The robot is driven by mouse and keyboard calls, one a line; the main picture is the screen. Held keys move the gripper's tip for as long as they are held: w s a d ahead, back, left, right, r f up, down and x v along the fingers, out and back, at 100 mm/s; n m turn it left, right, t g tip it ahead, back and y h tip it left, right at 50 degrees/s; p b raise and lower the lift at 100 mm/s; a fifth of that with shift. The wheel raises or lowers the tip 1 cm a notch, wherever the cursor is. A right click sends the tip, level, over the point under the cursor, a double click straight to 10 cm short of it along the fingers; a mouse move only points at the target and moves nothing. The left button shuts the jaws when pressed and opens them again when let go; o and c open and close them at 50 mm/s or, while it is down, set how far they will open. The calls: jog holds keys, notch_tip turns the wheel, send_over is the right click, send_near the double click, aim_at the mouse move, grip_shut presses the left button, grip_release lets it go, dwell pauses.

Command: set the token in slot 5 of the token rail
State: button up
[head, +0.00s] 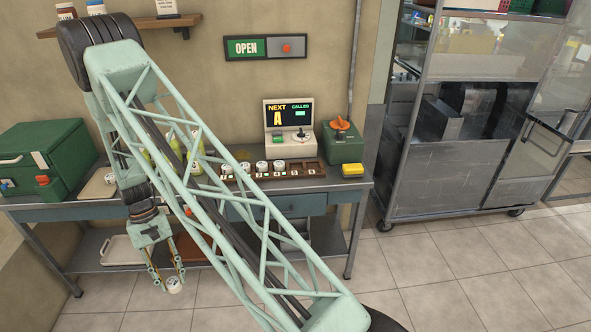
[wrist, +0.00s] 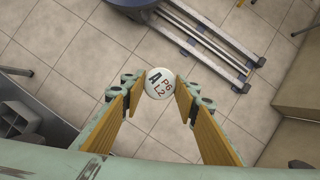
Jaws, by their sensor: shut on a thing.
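The brown token rail (head: 319,170) lies on the bench top, up and to the right of my gripper. Several white tokens (head: 262,167) stand in its left and middle part. The slots at its right end look empty. My arm hides part of the rail, and the slot numbers are too small to read surely.
A display (head: 289,113) reading "NEXT A" stands behind the rail. A green box with an orange knob (head: 341,140) and a yellow block (head: 352,170) stand right of it. Bottles (head: 194,150) stand behind my arm. A green case (head: 45,155) is at left.

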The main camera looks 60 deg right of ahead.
jog(key=w+d+r+m+t+y, duration=0.1)
jog(key=d+r+m+t, duration=0.15)
jog(key=d+m, duration=0.45)
jog(key=w+d+r+m+t+y, duration=0.1)
jog(key=d+r+m, duration=0.25)
jog(key=d, duration=0.55)
jog(key=w+d+r+m+t+y, duration=0.1)
jog(key=d+r+m+t, duration=0.15)
jog(key=d+m, duration=0.5)
jog(key=s+d+r+m+t+h, duration=0.1)
jog(key=s+d+r+m, duration=0.2)
jog(key=d, duration=0.6)
jog(key=s+d+r+m+h, duration=0.2)
jog(key=d+m, duration=0.4)
jog(key=d, duration=0.4)
jog(key=s+d+r+m+t+h, duration=0.1)
jog(key=s+d+r+m+h, duration=0.1)
jog(key=d, duration=0.7)
notch_tip(320, 180, up, 2)
jog(key=s+m, duration=0.1)
jog(key=m, duration=0.2)
jog(key=shift+s+d+r+t+p, duration=0.2)
jog(key=shift+s+t+p, duration=0.1)
jog(key=shift+s+p, duration=0.1)
